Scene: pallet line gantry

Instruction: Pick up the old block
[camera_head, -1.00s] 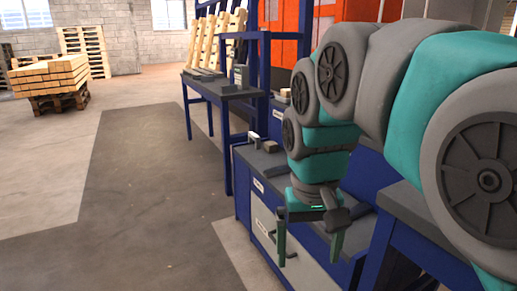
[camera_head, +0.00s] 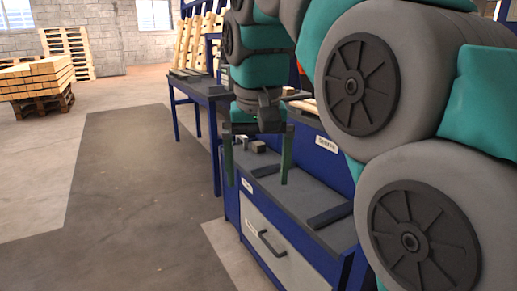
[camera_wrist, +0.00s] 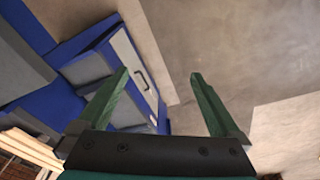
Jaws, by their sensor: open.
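A small grey-brown block (camera_head: 258,146) sits on the dark top of the low blue workbench (camera_head: 300,192), toward its far end. I cannot tell for sure that it is the old block. My gripper (camera_head: 257,184) hangs fingers-down, open and empty, with its two green fingers apart. In the head view the block shows between the fingers, apparently farther back. The wrist view shows the open fingers (camera_wrist: 160,75) over the floor and the drawer front, with no block between them.
A metal fitting (camera_head: 243,139) stands beside the block. A dark bar (camera_head: 330,215) lies nearer on the bench. The grey drawer (camera_head: 268,240) has a protruding handle. A taller blue table (camera_head: 203,88) stands behind. Stacked timber (camera_head: 36,78) sits far left. The floor (camera_head: 130,190) is clear.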

